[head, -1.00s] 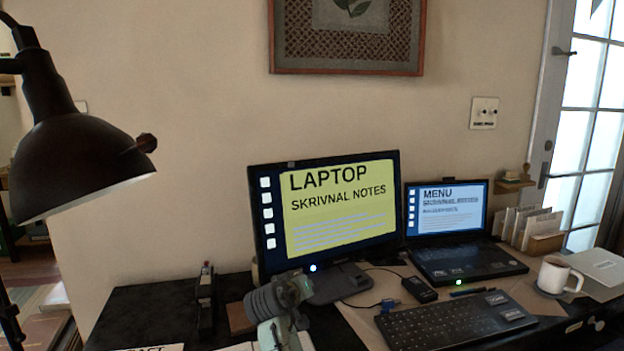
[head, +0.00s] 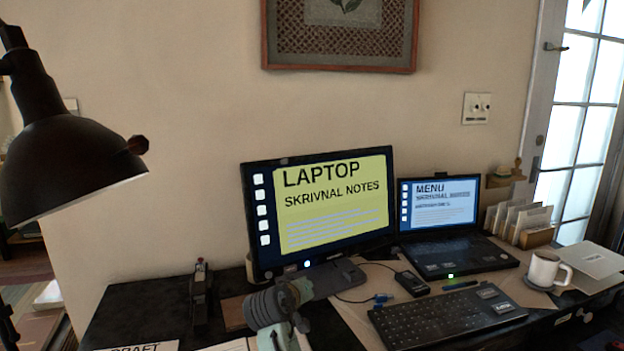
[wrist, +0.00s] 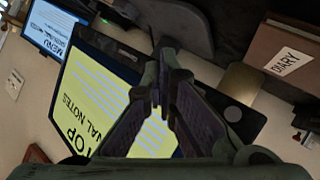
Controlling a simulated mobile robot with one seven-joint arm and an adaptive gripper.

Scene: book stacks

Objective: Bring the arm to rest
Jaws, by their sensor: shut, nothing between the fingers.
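My gripper (wrist: 160,62) shows in the wrist view with its two dark fingers brought together at the tips, shut and empty. Behind it in that view are the yellow monitor screen (wrist: 92,108), tilted in the picture, and the monitor's dark stand (wrist: 182,22). The fingers hide part of the screen. In the head view a part of my arm (head: 278,308), grey and pale green, stands at the bottom centre in front of the monitor (head: 320,210). I cannot make out the fingers there.
The black desk holds a keyboard (head: 445,318), laptop (head: 440,258), white mug (head: 545,270) and letter holder (head: 537,237) on the right. A black lamp (head: 70,165) hangs at the left. A brown diary (wrist: 285,52) shows in the wrist view.

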